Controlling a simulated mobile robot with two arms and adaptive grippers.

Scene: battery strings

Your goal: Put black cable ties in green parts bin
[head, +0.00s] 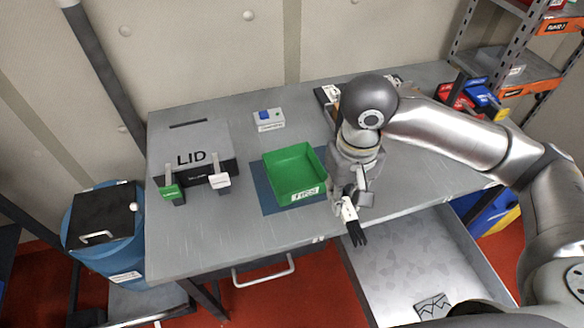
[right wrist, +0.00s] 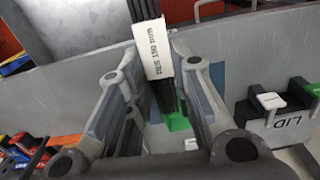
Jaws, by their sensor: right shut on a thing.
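My right gripper (head: 348,203) is shut on the bundle, which hangs near the table's front edge, right of the bin and over the open drawer side. The green parts bin (head: 294,192) stands on a blue mat on the table and looks empty inside. A small part of it shows behind the ties in the right wrist view (right wrist: 178,122). My left gripper is not in view.
A grey box marked LID (head: 190,137) stands at the table's left, with small green and white labelled pieces at its front. A blue-buttoned box (head: 268,119) sits behind the bin. An open drawer (head: 400,265) juts out at front right. Red and blue bins (head: 484,98) stand back right.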

